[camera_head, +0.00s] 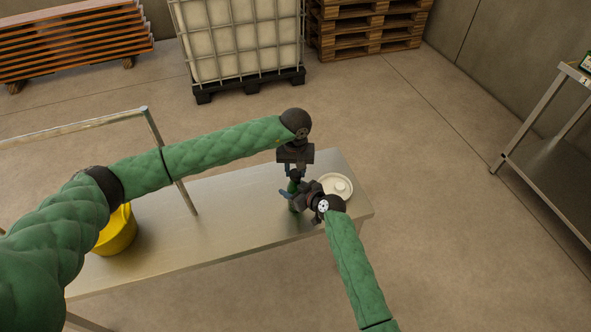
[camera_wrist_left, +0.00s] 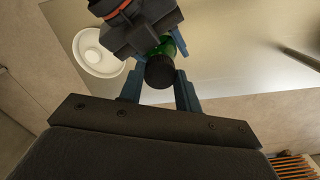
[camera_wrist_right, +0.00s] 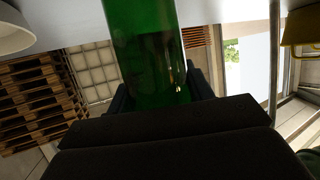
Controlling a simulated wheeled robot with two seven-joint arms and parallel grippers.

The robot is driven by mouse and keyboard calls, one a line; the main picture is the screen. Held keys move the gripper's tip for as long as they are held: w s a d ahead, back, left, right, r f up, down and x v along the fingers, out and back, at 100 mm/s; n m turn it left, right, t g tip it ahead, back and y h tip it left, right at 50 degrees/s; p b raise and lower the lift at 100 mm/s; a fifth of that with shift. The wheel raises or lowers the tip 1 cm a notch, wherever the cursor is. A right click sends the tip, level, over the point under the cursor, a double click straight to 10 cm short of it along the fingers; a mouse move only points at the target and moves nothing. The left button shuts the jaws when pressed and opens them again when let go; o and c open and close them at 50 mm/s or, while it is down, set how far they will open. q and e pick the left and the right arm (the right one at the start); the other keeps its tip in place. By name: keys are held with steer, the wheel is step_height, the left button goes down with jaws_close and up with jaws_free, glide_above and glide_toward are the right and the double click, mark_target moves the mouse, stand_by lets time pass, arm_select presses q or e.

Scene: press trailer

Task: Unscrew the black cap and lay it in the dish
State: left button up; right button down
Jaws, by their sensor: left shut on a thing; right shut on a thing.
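A green bottle (camera_head: 293,202) stands on the steel table. Its green body fills the upper middle of the right wrist view (camera_wrist_right: 146,55). My right gripper (camera_head: 291,196) is shut around the body from the side. The black cap (camera_wrist_left: 160,72) is on top of the bottle in the left wrist view. My left gripper (camera_head: 294,172) points down from above, its blue fingers shut on the cap. Whether the cap's thread is loose cannot be seen. The white round dish (camera_head: 346,181) lies just right of the bottle, with a raised middle and nothing black in it.
The steel table (camera_head: 225,225) is bare around the bottle; its right edge is just beyond the dish. A yellow bucket (camera_head: 118,231) stands at the table's left, partly behind my left arm. A metal frame (camera_head: 160,150) rises behind. A shelved steel bench (camera_head: 555,140) stands far right.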

arm_select(q)
steer(key=n, duration=2.7)
steer(key=shift+r, duration=0.1)
steer(key=n, duration=1.7)
steer(key=shift+n, duration=0.4)
steer(key=n, duration=0.4)
steer(key=shift+w+n, duration=0.1)
steer(key=shift+n, duration=0.2)
steer(key=shift+r, duration=0.1)
steer(key=shift+r, duration=0.4)
steer(key=shift+r, duration=0.35)
